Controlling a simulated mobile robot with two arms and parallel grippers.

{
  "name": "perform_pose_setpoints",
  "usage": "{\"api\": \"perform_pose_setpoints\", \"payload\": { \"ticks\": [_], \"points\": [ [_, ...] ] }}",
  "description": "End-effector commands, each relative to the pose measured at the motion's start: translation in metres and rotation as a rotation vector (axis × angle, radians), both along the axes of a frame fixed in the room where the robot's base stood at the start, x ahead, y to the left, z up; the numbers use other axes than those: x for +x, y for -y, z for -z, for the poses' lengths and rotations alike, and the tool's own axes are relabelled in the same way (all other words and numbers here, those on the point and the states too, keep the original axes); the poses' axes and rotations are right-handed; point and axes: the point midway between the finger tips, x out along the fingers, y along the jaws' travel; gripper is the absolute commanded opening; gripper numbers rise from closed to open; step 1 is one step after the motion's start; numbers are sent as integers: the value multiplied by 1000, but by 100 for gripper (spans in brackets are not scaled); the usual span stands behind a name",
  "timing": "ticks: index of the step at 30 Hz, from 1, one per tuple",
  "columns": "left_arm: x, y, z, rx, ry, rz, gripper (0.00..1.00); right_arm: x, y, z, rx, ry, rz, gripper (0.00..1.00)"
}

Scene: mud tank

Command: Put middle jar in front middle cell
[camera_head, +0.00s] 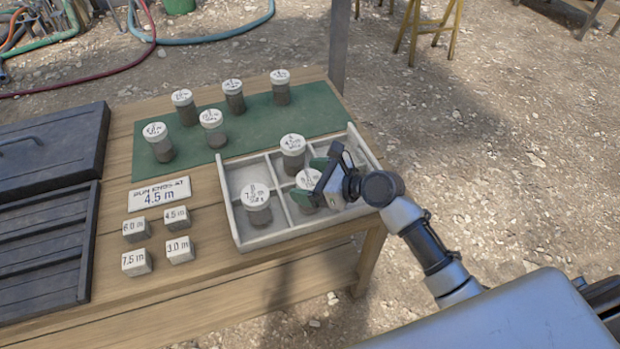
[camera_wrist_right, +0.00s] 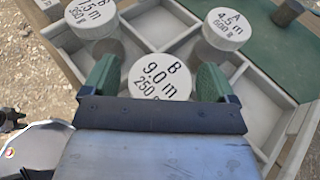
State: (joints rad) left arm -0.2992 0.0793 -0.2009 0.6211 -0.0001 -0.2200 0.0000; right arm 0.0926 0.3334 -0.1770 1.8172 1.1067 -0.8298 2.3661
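A white-lidded jar marked B 9.0 m (camera_head: 308,180) stands upright in the front middle cell of the pale divided tray (camera_head: 238,226). Its lid shows large in the right wrist view (camera_wrist_right: 160,78). My right gripper (camera_head: 322,184) is over this jar, with its green fingers on either side of the lid. In the wrist view, slim gaps show between fingers (camera_wrist_right: 158,85) and lid, so it looks open. The gripper partly hides the jar in the head view. My left gripper is not in view.
A 7.5 m jar (camera_head: 256,205) stands in the front left cell and a 4.5 m A jar (camera_head: 292,155) in the back middle cell. Several jars stand on the green mat (camera_head: 190,155). Labelled blocks (camera_head: 136,230) and a 4.5 m sign (camera_head: 160,193) lie left of the tray.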

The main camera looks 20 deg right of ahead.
Motion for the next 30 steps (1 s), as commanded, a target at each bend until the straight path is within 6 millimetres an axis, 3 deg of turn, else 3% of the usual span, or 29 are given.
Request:
{"api": "perform_pose_setpoints", "payload": {
  "ticks": [8,24,30],
  "points": [
    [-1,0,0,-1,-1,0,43,-2,2,-3,-2,1,0,88],
    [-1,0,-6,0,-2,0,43,-66,71,-37,-3,-1,1,88],
    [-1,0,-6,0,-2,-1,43,-76,81,-43,0,0,-1,88]
  ]
}}
